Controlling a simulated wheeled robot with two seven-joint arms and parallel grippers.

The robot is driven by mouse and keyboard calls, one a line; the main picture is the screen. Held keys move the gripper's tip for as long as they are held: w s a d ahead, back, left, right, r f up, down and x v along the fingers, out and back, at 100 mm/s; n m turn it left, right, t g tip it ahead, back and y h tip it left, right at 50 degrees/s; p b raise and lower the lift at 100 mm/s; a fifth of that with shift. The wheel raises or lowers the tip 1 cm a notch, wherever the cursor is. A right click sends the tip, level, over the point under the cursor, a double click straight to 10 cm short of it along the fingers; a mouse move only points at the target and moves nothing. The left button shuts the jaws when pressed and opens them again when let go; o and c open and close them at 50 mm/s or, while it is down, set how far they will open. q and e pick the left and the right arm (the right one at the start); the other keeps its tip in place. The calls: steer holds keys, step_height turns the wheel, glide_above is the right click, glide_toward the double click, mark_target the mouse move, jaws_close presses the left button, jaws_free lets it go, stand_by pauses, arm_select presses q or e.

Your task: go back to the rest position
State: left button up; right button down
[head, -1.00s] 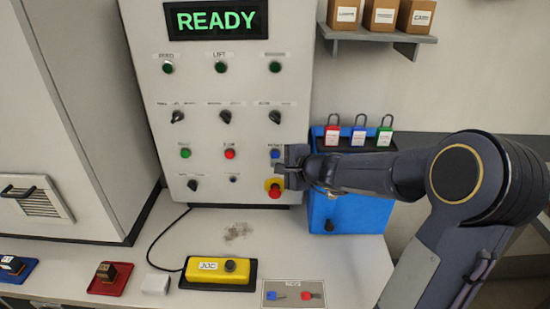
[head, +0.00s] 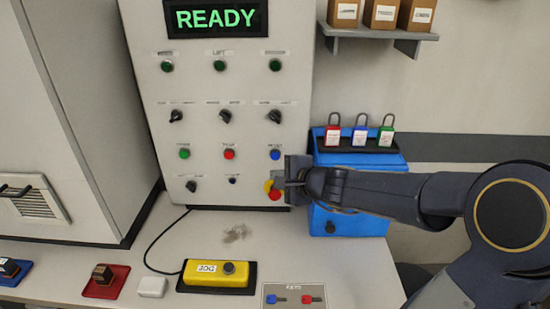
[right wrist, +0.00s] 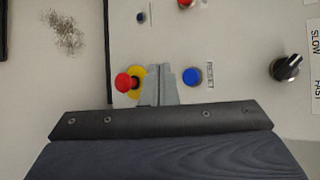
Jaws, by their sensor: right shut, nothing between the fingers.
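My right gripper (head: 290,178) is at the lower right of the control panel (head: 240,85), in front of it, and is shut and empty. In the head view it overlaps the right side of the red emergency button on its yellow disc (head: 272,193). The blue reset button (head: 275,154) is just above it and uncovered. In the right wrist view the shut fingers (right wrist: 163,72) show between the red button (right wrist: 123,82) and the blue button (right wrist: 192,75). I cannot tell whether the fingertips touch the panel. My left gripper is not in view.
A blue box (head: 345,221) with several padlocks on top stands right of the panel, behind my right forearm. A yellow jog pendant (head: 215,279) and a key plate (head: 293,289) lie on the desk (head: 190,240). A shelf (head: 380,33) with boxes hangs at upper right.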

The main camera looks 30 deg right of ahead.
stand_by(0.5)
steer(key=s+a+r+n+g+y+p, duration=0.25)
steer(key=s+a+r+n+y, duration=0.35)
steer(key=s+a+n, duration=0.45)
arm_select(q)
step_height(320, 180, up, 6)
steer(key=p, duration=0.3)
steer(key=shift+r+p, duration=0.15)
steer(key=shift+p, duration=0.25)
arm_select(e)
steer(key=s+f+n+g+h, duration=0.2)
steer(key=s+n, duration=0.2)
steer(key=s, duration=0.4)
steer(key=s+f+n+g+h, duration=0.2)
steer(key=s+f+n, duration=0.1)
steer(key=s, duration=0.5)
steer(key=shift+a+n+g, duration=0.35)
steer(key=shift+a+n, duration=0.1)
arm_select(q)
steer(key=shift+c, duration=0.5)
arm_select(e)
steer(key=shift+s, duration=0.1)
